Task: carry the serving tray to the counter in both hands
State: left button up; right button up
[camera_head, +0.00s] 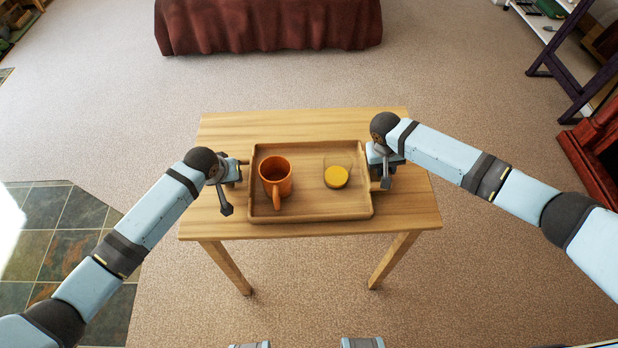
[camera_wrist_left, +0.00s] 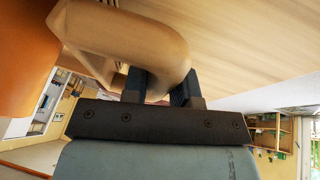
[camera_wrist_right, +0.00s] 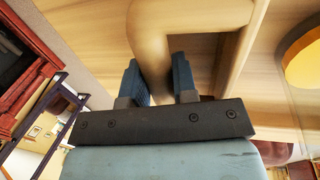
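The wooden serving tray (camera_head: 318,207) is on the small wooden table, level as far as I can see. An orange mug (camera_head: 275,176) stands in its left half. A clear glass with yellow contents (camera_head: 337,175) stands in its right half. My left gripper (camera_head: 238,172) is shut on the tray's left handle, which shows between its fingers in the left wrist view (camera_wrist_left: 176,50). My right gripper (camera_head: 380,177) is shut on the right handle, which shows between its fingers in the right wrist view (camera_wrist_right: 152,45). The fingertips are partly hidden by the handles.
The wooden table (camera_head: 410,212) has bare top around the tray. A dark red draped piece of furniture (camera_head: 268,25) stands beyond it. A purple-framed stand (camera_head: 570,70) and red wooden furniture (camera_head: 597,150) are at the right. Carpet (camera_head: 450,90) lies open around the table; dark tiles (camera_head: 75,212) are at the left.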

pick_arm(q)
grip_shut()
pick_arm(e)
grip_shut()
pick_arm(q)
jog(key=shift+w+r, duration=0.1)
jog(key=shift+r, duration=0.05)
pick_arm(e)
jog(key=shift+w+r, duration=0.1)
jog(key=shift+r, duration=0.05)
